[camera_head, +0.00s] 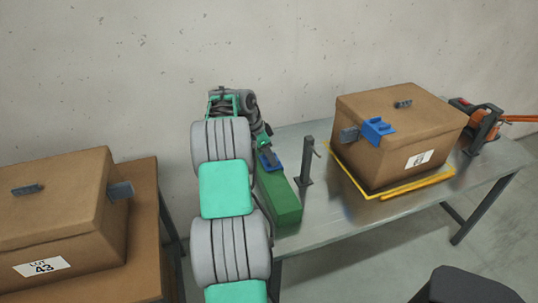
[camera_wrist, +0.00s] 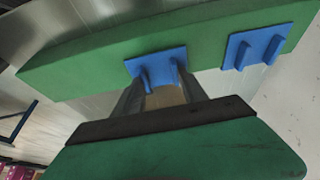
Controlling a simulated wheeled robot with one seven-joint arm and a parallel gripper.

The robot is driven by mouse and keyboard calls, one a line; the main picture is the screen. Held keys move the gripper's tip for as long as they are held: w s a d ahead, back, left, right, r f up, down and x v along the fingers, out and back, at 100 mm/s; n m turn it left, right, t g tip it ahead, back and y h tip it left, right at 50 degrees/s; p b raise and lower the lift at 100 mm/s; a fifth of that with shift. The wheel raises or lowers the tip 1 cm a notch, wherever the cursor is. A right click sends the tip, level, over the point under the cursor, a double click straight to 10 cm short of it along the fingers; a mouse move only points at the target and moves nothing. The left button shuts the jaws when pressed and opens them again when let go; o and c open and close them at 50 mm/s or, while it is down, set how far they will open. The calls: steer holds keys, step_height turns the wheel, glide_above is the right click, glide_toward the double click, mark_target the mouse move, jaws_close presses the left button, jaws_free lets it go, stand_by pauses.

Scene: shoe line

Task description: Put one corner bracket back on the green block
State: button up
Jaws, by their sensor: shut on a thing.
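The long green block (camera_head: 281,200) lies on the metal table, partly hidden by my arm. It crosses the upper part of the wrist view (camera_wrist: 100,57). My gripper (camera_wrist: 162,84) is shut on a blue corner bracket (camera_wrist: 150,58), at the raised ribs of its plate. The held bracket overlaps the block's lower edge in the wrist view; I cannot tell whether it touches. A second blue bracket (camera_wrist: 240,50) is at the block to the right, apart from my gripper. In the head view, blue (camera_head: 272,161) shows by my gripper (camera_head: 267,151) at the block's far end.
A closed cardboard box (camera_head: 385,150) with another blue bracket (camera_head: 377,129) at its corner stands on the table inside a yellow outline (camera_head: 418,187). A dark post (camera_head: 306,163) stands just right of the block. Another box (camera_head: 60,215) is at left. An orange-handled tool (camera_head: 485,119) lies far right.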

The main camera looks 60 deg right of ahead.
steer(key=o, duration=1.5)
steer(key=o, duration=0.4)
steer(key=shift+c, duration=0.2)
step_height(320, 180, up, 7)
steer(key=p, duration=0.5)
steer(key=shift+p, duration=0.4)
